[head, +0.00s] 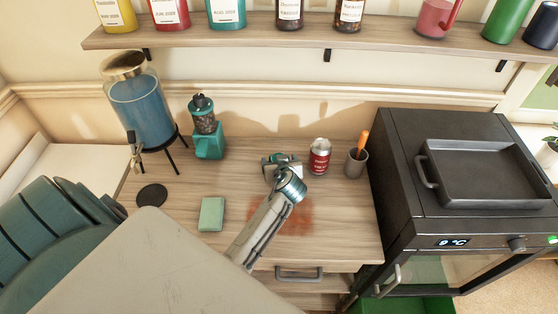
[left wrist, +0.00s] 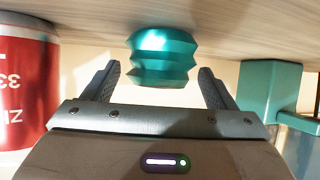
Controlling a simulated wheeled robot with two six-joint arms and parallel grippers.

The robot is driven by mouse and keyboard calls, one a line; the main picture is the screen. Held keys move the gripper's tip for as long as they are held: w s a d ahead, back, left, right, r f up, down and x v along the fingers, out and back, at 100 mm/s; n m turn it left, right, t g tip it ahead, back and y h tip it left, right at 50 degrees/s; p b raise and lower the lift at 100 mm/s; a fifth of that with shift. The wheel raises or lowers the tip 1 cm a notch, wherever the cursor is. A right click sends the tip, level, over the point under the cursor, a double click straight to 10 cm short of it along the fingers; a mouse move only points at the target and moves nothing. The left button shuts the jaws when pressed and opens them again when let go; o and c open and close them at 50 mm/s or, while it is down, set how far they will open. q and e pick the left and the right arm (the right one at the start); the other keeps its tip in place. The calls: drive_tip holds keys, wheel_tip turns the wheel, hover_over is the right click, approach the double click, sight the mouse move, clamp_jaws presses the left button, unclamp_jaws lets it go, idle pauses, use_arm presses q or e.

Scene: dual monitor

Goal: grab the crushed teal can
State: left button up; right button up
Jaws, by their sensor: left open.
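The crushed teal can (left wrist: 163,58) shows in the left wrist view, pleated and upside down in the picture against the wooden counter. My left gripper (left wrist: 160,80) is open, with one finger to each side of the can and the can just ahead of or between the tips. I cannot tell whether the fingers touch it. In the head view my left gripper (head: 282,160) is low over the back middle of the counter, and the can is hidden by it. My right gripper is not in view.
A red can (head: 319,157) and a grey cup (head: 355,163) stand right of my gripper. A teal grinder (head: 208,143) and a blue dispenser (head: 142,108) stand left. A green sponge (head: 211,214) and a black coaster (head: 152,195) lie nearer. A shelf (head: 250,37) hangs above; a black oven (head: 400,150) borders the right.

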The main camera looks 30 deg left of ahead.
use_arm(q)
drive_tip(key=shift+r+p+x, duration=0.2)
drive_tip(key=shift+p+x, duration=0.1)
drive_tip(key=shift+x, duration=0.8)
drive_tip(key=shift+w+a+f, duration=0.25)
drive_tip(key=shift+w+f, duration=0.1)
drive_tip(key=c, duration=1)
drive_tip(key=shift+r, duration=0.1)
drive_tip(key=shift+c, duration=0.2)
